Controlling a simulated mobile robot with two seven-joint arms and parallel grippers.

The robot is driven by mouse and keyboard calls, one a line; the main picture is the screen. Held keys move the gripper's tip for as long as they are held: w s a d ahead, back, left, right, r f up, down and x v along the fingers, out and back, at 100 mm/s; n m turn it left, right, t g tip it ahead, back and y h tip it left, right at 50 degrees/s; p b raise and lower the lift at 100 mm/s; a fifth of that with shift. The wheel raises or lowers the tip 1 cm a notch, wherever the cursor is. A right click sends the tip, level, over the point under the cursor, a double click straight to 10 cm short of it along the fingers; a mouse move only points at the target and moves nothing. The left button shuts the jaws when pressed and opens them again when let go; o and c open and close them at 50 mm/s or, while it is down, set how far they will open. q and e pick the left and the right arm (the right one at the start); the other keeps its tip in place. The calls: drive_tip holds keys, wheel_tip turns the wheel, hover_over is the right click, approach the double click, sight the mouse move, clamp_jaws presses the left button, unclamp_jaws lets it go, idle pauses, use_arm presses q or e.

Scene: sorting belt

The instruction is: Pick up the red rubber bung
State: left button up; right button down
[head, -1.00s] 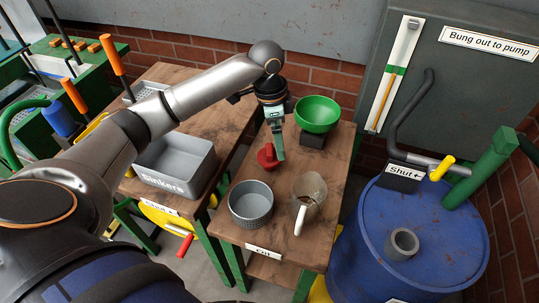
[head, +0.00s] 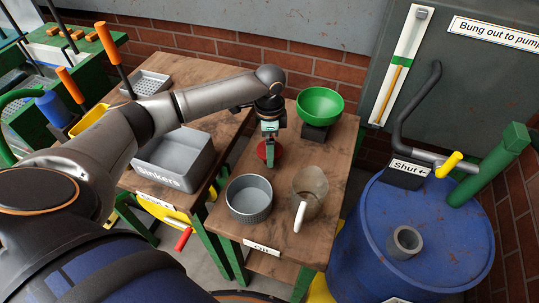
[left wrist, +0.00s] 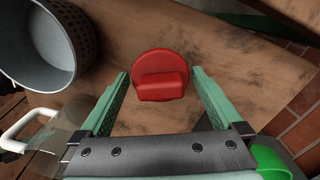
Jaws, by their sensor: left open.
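The red rubber bung (left wrist: 160,72) lies on the wooden table, a round disc with a raised grip block on top. In the head view the bung (head: 264,151) is mostly hidden behind my left gripper (head: 270,150). In the left wrist view my left gripper (left wrist: 160,88) is open, one green finger on each side of the bung. I see gaps between the fingers and the bung's raised block. I cannot tell how far the fingertips are above the table. My right gripper is not in view.
A grey perforated pot (head: 250,199) and a clear jug (head: 310,190) stand at the table's front. A green bowl (head: 320,103) on a dark block stands behind right. The grey Sinkers bin (head: 172,168) is left; a blue drum (head: 425,235) is right.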

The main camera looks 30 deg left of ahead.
use_arm(q)
drive_tip(key=shift+f, duration=0.95)
drive_tip(key=shift+c, duration=0.2)
drive_tip(key=c, duration=1.1)
